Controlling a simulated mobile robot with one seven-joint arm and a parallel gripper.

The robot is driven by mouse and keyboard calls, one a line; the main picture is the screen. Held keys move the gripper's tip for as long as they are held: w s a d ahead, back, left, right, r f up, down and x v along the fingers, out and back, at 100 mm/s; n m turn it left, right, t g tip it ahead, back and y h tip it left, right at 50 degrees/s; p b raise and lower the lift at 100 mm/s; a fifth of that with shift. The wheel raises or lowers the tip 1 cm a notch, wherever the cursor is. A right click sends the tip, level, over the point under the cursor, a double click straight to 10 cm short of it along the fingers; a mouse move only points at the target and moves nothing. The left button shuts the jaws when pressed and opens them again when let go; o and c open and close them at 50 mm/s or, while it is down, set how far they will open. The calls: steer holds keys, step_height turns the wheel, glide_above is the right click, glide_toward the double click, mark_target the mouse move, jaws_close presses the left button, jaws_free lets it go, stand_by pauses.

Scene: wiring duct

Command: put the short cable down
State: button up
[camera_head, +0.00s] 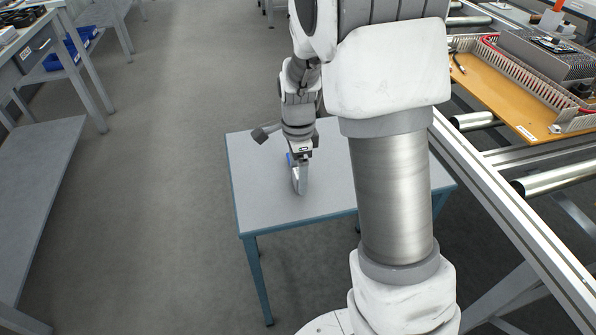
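My gripper (300,185) points down over the small grey table (262,208) with teal legs, near the middle of its top. The fingers are seen edge-on and small, so I cannot tell whether they are open or shut. I cannot make out the short cable. My arm hides part of the table's back and right side.
At the right, a conveyor frame (500,190) with metal rollers carries an orange-brown board (495,90) with wiring ducts. A workbench with a lower shelf (40,185) and a blue bin (70,48) stand at the left. The table's front left is bare; open floor lies to its left.

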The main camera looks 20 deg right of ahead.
steer(key=shift+r, duration=0.15)
step_height(320, 180, up, 12)
steer(key=p, duration=0.4)
steer(key=s+r+n+t, duration=0.2)
steer(key=s+r+n, duration=0.3)
steer(key=s+n, duration=0.4)
steer(key=s+r+n+t, duration=0.3)
steer(key=s+r+n, duration=0.3)
steer(key=s+n, duration=0.3)
steer(key=shift+s+t, duration=0.3)
steer(key=shift+s, duration=0.95)
steer(key=shift+r, duration=0.1)
step_height(320, 180, up, 16)
steer(key=p, duration=1.6)
